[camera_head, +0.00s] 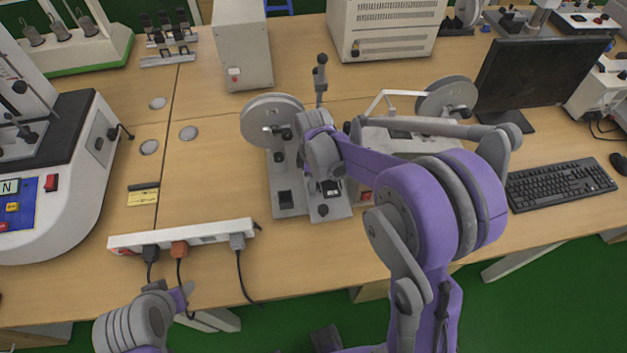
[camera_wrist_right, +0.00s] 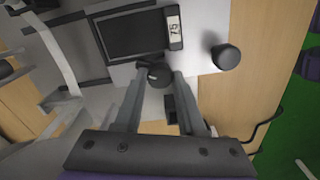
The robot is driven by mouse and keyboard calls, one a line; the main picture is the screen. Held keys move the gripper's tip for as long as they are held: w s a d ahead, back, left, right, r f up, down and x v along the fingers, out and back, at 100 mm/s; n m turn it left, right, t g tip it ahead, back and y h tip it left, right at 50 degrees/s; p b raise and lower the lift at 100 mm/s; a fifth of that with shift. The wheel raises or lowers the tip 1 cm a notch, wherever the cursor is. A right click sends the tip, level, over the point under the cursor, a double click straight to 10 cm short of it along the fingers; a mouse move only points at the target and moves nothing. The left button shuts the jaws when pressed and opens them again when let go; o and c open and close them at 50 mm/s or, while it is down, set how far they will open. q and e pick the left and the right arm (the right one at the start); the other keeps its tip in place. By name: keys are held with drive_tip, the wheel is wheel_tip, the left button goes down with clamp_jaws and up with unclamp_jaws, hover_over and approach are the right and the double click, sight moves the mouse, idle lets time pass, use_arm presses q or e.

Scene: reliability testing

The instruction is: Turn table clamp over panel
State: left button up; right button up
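In the head view a grey test device with a flat base (camera_head: 290,207) stands on the middle of the table. My right gripper (camera_head: 331,188) hangs over the base, largely hidden by my purple right arm. In the right wrist view the two fingers of my right gripper (camera_wrist_right: 160,85) are apart, with a black round knob (camera_wrist_right: 158,74) between their tips. I cannot tell whether they touch it. Beyond them lies a dark rectangular panel (camera_wrist_right: 134,36) with a white label marked 75. Which part is the clamp is unclear.
A white power strip (camera_head: 200,233) with plugs lies left of the device. A round grey disc (camera_head: 262,118) rises behind the base. A keyboard (camera_head: 560,186) and monitor (camera_head: 535,75) stand on the right.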

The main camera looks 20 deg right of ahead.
clamp_jaws()
drive_tip(key=m+b, duration=0.1)
drive_tip(key=m, duration=0.2)
drive_tip(key=shift+f, duration=0.1)
drive_tip(key=m+b, duration=0.1)
drive_tip(key=m, duration=0.1)
drive_tip(key=shift+m, duration=0.4)
drive_tip(key=m+b, duration=0.1)
drive_tip(key=m, duration=0.2)
drive_tip(key=shift+m, duration=0.3)
drive_tip(key=shift+m+b, duration=0.4)
drive_tip(key=shift+m, duration=1.1)
